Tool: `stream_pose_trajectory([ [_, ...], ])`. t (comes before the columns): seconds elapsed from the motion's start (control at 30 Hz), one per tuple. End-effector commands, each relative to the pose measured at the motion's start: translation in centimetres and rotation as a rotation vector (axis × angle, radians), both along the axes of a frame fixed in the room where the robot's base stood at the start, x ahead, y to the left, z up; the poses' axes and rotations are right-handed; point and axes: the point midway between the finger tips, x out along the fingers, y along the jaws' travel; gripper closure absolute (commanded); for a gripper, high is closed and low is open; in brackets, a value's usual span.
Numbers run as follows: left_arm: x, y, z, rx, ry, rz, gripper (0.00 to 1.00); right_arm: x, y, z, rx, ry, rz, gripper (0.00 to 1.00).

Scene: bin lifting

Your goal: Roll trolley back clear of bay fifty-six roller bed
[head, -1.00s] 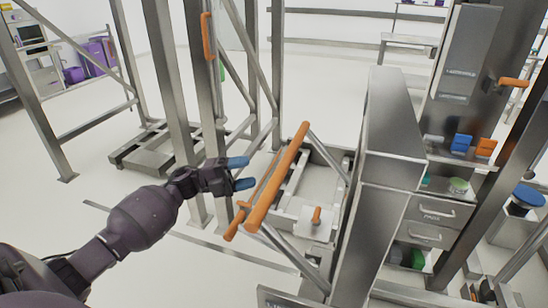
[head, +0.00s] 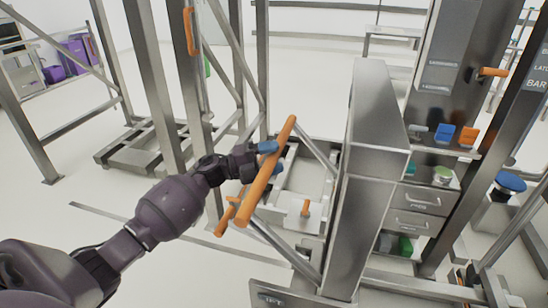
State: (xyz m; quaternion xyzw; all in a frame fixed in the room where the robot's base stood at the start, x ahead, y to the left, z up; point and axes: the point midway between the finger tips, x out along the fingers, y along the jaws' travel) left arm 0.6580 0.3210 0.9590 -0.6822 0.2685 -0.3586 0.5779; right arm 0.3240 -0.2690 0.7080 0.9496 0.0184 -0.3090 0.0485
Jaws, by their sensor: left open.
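The trolley (head: 310,176) is a low metal frame in the middle of the head view, with an orange push bar (head: 262,178) slanting up to the right. A smaller orange handle (head: 305,207) sits on a pale plate on it. My left gripper (head: 262,158) is at the upper part of the push bar. Its jaws are open, with one blue fingertip showing by the bar; the other is hidden. I cannot tell whether the fingers touch the bar. The right gripper is not in view. I cannot tell which part is the bay fifty-six roller bed.
A metal column (head: 372,150) stands close to the trolley's right. A drawer cabinet (head: 412,198) is beyond it. Steel frame posts (head: 157,85) and a low metal base (head: 140,150) stand on the left.

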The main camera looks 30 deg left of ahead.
Motion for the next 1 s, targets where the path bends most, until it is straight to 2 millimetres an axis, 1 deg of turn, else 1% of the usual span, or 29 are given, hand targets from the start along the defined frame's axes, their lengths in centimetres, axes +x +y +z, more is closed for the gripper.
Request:
stream_pose_trajectory([
  [0.1, 0.22, -0.31, 0.08, 0.0, 0.0, 0.0, 0.43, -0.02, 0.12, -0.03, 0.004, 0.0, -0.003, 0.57],
  [0.33, 0.23, -0.32, 0.07, 0.0, 0.0, 0.0, 0.43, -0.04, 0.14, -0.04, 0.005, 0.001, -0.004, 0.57],
  [0.37, 0.23, -0.32, 0.07, 0.0, 0.0, 0.0, 0.46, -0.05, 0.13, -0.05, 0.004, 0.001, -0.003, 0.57],
  [0.7, 0.21, -0.29, 0.07, 0.0, 0.0, 0.0, 0.98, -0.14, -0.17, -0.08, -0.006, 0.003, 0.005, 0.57],
  [0.73, 0.21, -0.29, 0.07, 0.0, 0.0, 0.0, 1.0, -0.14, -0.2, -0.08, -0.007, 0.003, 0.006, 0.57],
  [1.0, 0.15, -0.05, 0.03, 0.001, 0.001, 0.0, 1.0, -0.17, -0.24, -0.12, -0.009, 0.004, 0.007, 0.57],
])
